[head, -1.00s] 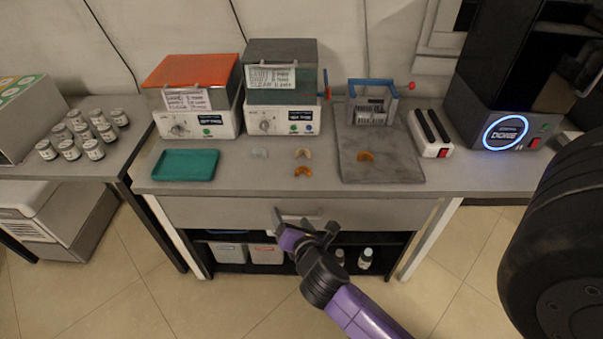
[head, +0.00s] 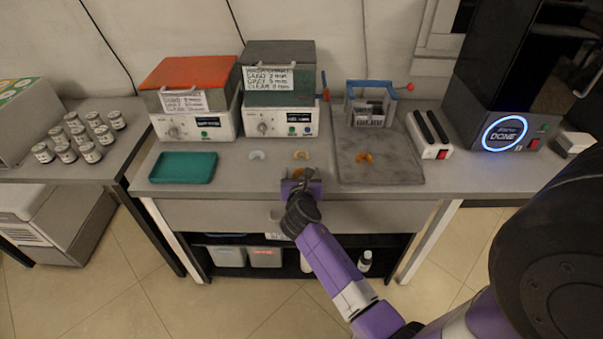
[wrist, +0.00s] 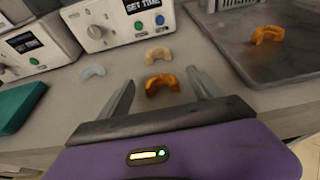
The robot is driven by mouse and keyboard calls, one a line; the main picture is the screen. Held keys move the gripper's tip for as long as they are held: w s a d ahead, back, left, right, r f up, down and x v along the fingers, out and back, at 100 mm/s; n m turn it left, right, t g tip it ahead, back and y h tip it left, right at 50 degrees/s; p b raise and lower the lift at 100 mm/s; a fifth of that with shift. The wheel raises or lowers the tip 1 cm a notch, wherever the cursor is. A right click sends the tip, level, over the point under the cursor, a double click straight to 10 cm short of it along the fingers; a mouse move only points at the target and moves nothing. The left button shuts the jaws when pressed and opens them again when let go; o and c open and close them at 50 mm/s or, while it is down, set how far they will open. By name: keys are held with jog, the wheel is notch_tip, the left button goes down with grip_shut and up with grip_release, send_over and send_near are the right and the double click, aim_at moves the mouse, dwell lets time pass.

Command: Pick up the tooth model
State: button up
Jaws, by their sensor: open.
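Several arch-shaped tooth models lie near the front of the grey bench. In the wrist view, an orange tooth model (wrist: 161,84) lies just ahead of my gripper (wrist: 162,90), roughly between its two spread fingers but not held. A beige tooth model (wrist: 157,55) lies behind it and a pale grey one (wrist: 92,72) to its left. Another orange tooth model (wrist: 268,35) lies on the dark slab at right. In the head view, my gripper (head: 301,178) is at the bench's front edge and partly covers the nearer orange model.
A teal tray (head: 184,167) is at the bench's left. Two control boxes (head: 281,121) stand behind the models. A grey slab (head: 400,172) with a blue-handled rack (head: 370,103) is at right, beside a white block with dark slots (head: 428,133).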

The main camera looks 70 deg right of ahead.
jog(key=shift+w+d+f, duration=0.15)
jog(key=shift+d, duration=0.25)
jog(key=c, duration=1.4)
